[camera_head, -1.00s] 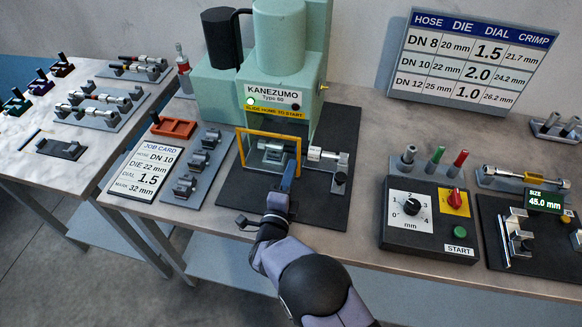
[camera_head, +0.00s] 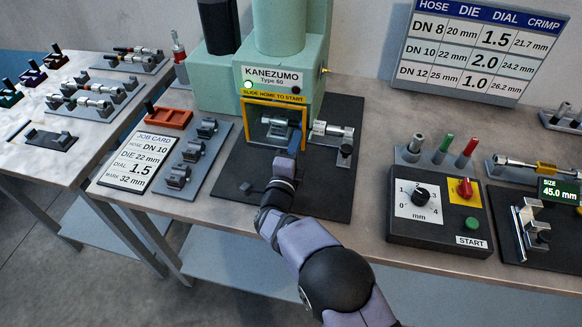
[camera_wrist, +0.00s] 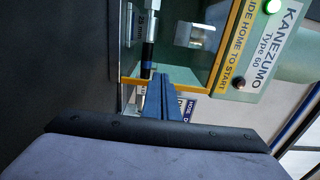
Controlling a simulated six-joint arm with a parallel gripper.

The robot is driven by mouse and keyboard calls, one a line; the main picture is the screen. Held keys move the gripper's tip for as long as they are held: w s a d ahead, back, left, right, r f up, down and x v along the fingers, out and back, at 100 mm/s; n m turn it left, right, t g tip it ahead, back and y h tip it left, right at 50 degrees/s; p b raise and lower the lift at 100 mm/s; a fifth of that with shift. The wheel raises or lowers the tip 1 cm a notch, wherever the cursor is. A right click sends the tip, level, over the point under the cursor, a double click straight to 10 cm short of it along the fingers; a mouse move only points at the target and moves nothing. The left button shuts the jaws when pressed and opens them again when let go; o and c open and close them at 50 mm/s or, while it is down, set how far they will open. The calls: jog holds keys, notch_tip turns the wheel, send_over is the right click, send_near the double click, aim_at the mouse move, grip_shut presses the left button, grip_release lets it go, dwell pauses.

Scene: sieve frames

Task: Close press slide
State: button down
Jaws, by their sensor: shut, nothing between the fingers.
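The green press (camera_head: 285,35), marked KANEZUMO Type 60, stands at the back of the bench; its front label reads SLIDE HOME TO START, and a green lamp (camera_head: 248,85) is lit. The slide's yellow guard frame (camera_head: 304,118) stands upright, close up under that label at the press mouth. Metal parts show behind it. In the wrist view the yellow frame (camera_wrist: 191,86) lies across my fingertips. My gripper (camera_head: 294,146) is shut and empty, its blue fingers (camera_wrist: 165,95) at the frame's lower right edge; they appear to touch it.
A hose fitting (camera_head: 332,131) sits right of the frame on the black base. The die rack (camera_head: 180,165) and job card (camera_head: 140,160) are on the left. The control box (camera_head: 440,220) is on the right. The base's front is mostly clear.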

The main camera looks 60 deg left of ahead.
jog(key=shift+f+b+x, duration=0.2)
jog(key=shift+b+x, duration=0.6)
jog(key=shift+x, duration=0.25)
jog(key=shift+w+a+r, duration=0.1)
jog(key=shift+w+r, duration=0.05)
jog(key=shift+w, duration=0.05)
jog(key=shift+r, duration=0.55)
jog(key=shift+s+f, duration=0.1)
jog(key=shift+s, duration=0.1)
jog(key=b+v, duration=0.1)
jog(key=v, duration=0.3)
jog(key=b+v, duration=0.1)
jog(key=v, duration=0.4)
jog(key=b+v, duration=0.1)
jog(key=v, duration=0.4)
jog(key=shift+f, duration=0.35)
